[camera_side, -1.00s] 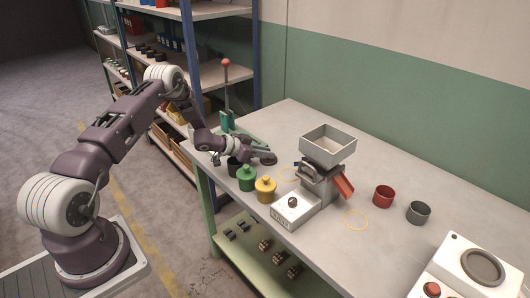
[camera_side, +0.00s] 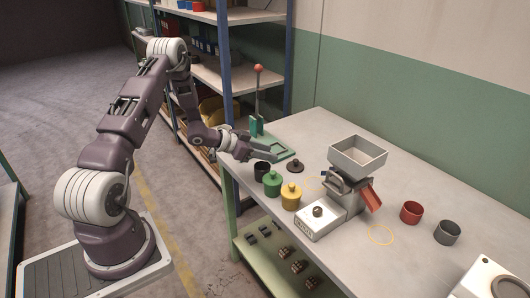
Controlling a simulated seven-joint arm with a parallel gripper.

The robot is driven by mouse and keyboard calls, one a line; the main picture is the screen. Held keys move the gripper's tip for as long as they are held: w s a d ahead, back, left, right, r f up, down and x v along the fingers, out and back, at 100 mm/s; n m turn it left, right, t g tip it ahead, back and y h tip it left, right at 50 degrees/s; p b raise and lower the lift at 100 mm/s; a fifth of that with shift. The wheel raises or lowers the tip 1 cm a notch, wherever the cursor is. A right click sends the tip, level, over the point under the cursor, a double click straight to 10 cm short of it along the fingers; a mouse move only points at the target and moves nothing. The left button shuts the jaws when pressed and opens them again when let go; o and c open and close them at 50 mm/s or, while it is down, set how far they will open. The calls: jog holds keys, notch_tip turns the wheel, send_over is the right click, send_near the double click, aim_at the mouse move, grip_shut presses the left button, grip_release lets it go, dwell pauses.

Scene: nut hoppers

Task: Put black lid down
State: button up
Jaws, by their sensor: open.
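The black lid (camera_side: 295,167), a dark disc with a small knob, lies upright on the table. An open black pot (camera_side: 262,171) stands to its left, apart from it. My gripper (camera_side: 279,153) is open and empty, behind the pot and to the upper left of the lid. It does not hold the lid, and a small gap shows between them.
A green lidded pot (camera_side: 272,185) and a yellow lidded pot (camera_side: 291,198) stand near the table's front edge. A green lever press (camera_side: 258,125) is behind my gripper. A grey hopper (camera_side: 356,158) stands to the right, with red (camera_side: 411,212) and grey (camera_side: 447,232) cups beyond it.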

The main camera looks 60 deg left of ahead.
notch_tip(320, 180, up, 14)
jog(key=w+d+g+y, duration=0.1)
jog(key=w+y, duration=0.1)
jog(key=y, duration=0.3)
jog(key=s+d+r+n+g+y, duration=0.2)
jog(key=s+d+r, duration=0.55)
jog(key=r, duration=0.35)
jog(key=s+d+g+h, duration=0.1)
jog(key=s+d+h, duration=0.1)
jog(key=s+d, duration=0.6)
jog(key=s+d+g+h, duration=0.2)
jog(key=s+d, duration=0.6)
jog(key=s, duration=1.1)
jog(key=shift+d+r+n, duration=0.15)
jog(key=shift+r+n, duration=0.25)
jog(key=shift+r, duration=0.05)
